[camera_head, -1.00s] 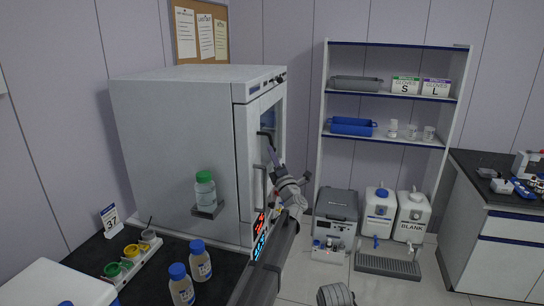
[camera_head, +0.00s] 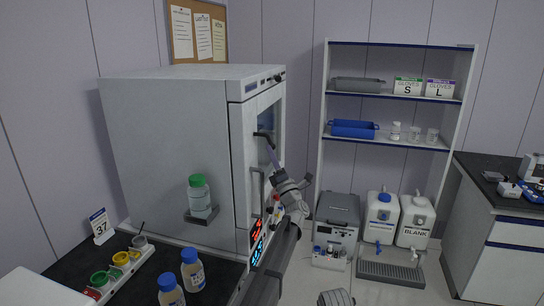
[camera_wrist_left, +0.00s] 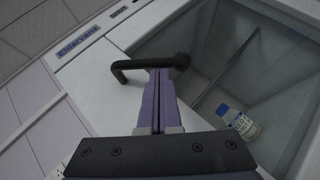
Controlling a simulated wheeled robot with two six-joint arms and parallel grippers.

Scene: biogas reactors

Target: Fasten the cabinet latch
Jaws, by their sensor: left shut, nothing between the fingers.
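The cabinet (camera_head: 172,140) is a large grey-white unit with a glass-windowed front door. The black latch handle (camera_head: 263,134) is high on its front, and in the left wrist view the bent latch bar (camera_wrist_left: 135,67) sticks out beside the window. My left gripper (camera_head: 268,144) is shut with nothing between its purple fingers. Its fingertips (camera_wrist_left: 167,74) are at the latch bar's rounded end, overlapping it in view; I cannot tell if they touch. The exact latch position is hard to judge.
A pale door handle (camera_head: 257,186) is below the latch. A green-capped bottle (camera_head: 199,198) sits on the cabinet's side shelf. Blue-capped bottles (camera_head: 193,270) stand on the dark bench. A blue-capped vial (camera_wrist_left: 240,122) shows behind the glass. The shelving (camera_head: 398,95) is to the right.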

